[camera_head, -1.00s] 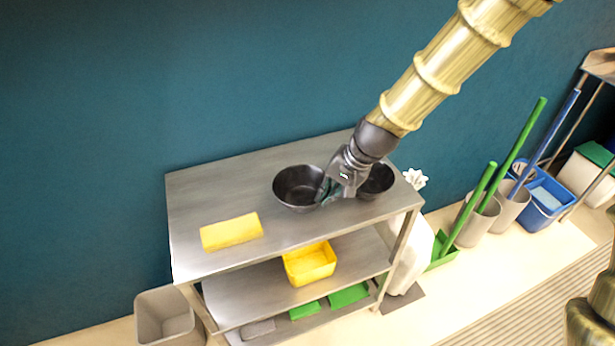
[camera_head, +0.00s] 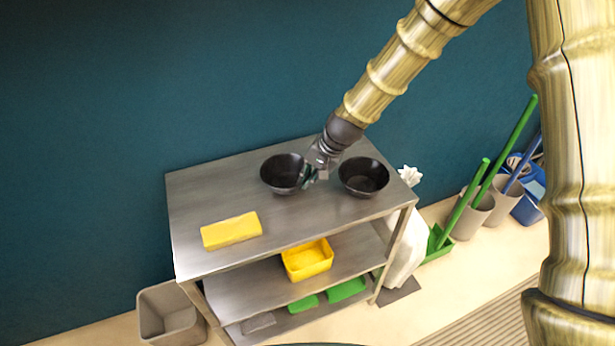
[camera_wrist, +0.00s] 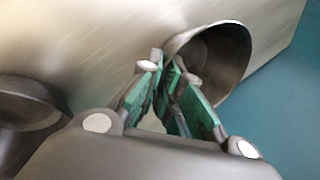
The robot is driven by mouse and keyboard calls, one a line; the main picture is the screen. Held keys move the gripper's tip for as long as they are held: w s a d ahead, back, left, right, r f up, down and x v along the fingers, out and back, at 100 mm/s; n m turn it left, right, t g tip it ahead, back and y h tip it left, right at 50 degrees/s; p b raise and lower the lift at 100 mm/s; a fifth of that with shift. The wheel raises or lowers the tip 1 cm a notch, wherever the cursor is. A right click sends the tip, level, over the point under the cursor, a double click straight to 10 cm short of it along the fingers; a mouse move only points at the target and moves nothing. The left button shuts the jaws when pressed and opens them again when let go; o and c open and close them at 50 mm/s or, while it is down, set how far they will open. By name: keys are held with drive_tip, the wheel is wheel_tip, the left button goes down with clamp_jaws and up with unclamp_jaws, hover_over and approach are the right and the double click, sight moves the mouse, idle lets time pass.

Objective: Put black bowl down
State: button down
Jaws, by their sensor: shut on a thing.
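A black bowl (camera_head: 279,173) is at the back middle of the steel table's top shelf, at my gripper (camera_head: 311,179). My gripper is shut on the right side of its rim. In the wrist view my fingers (camera_wrist: 168,88) close on the edge of this bowl (camera_wrist: 228,58), which looks tilted there. I cannot tell whether its base touches the shelf. A second black bowl (camera_head: 364,177) stands upright to the right, apart from my gripper; it also shows in the wrist view (camera_wrist: 28,112).
The steel table (camera_head: 240,270) has a yellow block (camera_head: 231,230) at its front left and bare top around it. A yellow bin (camera_head: 308,260) is on the shelf below. A blue wall (camera_head: 130,90) rises behind. Grey containers (camera_head: 477,209) with handles stand at right.

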drive_tip(key=shift+f, duration=0.4)
drive_tip(key=c, duration=1.6)
unclamp_jaws()
drive_tip(key=shift+f, duration=0.1)
drive_tip(key=b+v, duration=0.1)
drive_tip(key=v, duration=1)
drive_tip(key=shift+s+d+r+b, duration=0.1)
drive_tip(key=shift+s+r+b, duration=0.05)
drive_tip(key=shift+r+b, duration=0.15)
drive_tip(key=shift+o, duration=0.5)
drive_tip(key=shift+s+d+r, duration=0.1)
drive_tip(key=shift+d+r, duration=0.05)
drive_tip(key=shift+r, duration=0.1)
